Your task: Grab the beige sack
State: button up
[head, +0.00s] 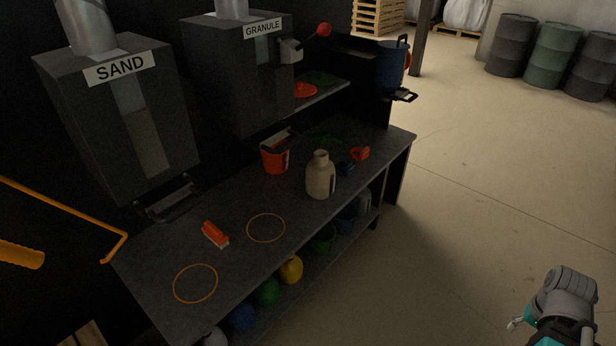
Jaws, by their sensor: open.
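A beige, rounded container (320,177) with a short narrow neck stands upright on the dark workbench (190,243). It is the only beige sack-like thing on the benchtop, and I cannot tell whether it is cloth or hard. A dark strip shows on its right side. My gripper (550,322) is at the lower right corner, over the floor, partly cut off by the frame. It is open and well apart from the beige container. Nothing shows in it.
A red bucket (275,157) stands left of the beige container, and small blue (346,169) and red items (360,153) lie to its right. An orange brush (215,234) lies near two orange rings. SAND (120,110) and GRANULE (240,75) hoppers overhang the bench. Open floor lies to the right.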

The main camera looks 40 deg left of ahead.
aim_at(321, 172)
jog(key=u, duration=0.25)
jog(key=i, duration=0.7)
jog(key=u, duration=0.95)
jog(key=i, duration=0.9)
jog(key=u, duration=0.45)
jog(key=k, duration=0.9)
jog(key=u, duration=0.15)
jog(key=i, duration=0.55)
